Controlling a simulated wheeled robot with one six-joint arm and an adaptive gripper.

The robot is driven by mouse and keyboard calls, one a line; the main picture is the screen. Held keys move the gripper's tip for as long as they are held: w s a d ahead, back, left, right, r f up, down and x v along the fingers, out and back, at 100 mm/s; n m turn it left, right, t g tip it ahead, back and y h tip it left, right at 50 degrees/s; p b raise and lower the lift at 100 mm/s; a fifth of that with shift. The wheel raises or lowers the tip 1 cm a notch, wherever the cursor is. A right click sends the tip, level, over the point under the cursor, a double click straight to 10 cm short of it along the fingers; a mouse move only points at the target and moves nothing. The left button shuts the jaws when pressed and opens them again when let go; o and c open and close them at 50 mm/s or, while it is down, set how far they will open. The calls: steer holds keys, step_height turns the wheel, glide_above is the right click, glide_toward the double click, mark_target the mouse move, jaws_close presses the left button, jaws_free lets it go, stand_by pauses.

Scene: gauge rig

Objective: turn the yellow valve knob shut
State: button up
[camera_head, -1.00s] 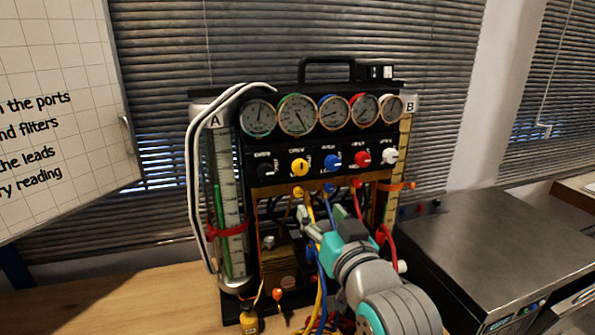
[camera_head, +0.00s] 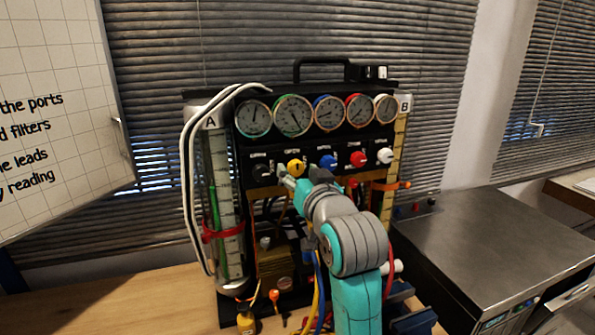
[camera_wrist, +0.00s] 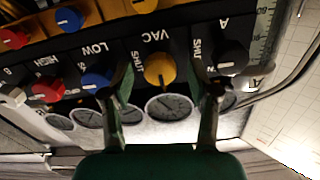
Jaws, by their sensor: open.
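The yellow valve knob (camera_head: 295,166) is on the black panel below the gauges, between a black knob (camera_head: 262,172) and a blue knob (camera_head: 328,162). My gripper (camera_head: 292,180) is at the panel, just below the yellow knob in the head view. In the wrist view my gripper (camera_wrist: 162,64) has its fingers apart, one on each side of the knob, with gaps showing. I cannot tell how deep the fingertips reach.
A row of several round gauges (camera_head: 293,115) sits above the knobs. Red (camera_head: 358,159) and white knobs are to the right. Hoses and leads hang below the panel. A tube marked A (camera_head: 221,200) stands at left; a metal-topped box (camera_head: 480,240) is at right.

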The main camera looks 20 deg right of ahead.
steer(key=shift+w, duration=0.6)
jaws_close()
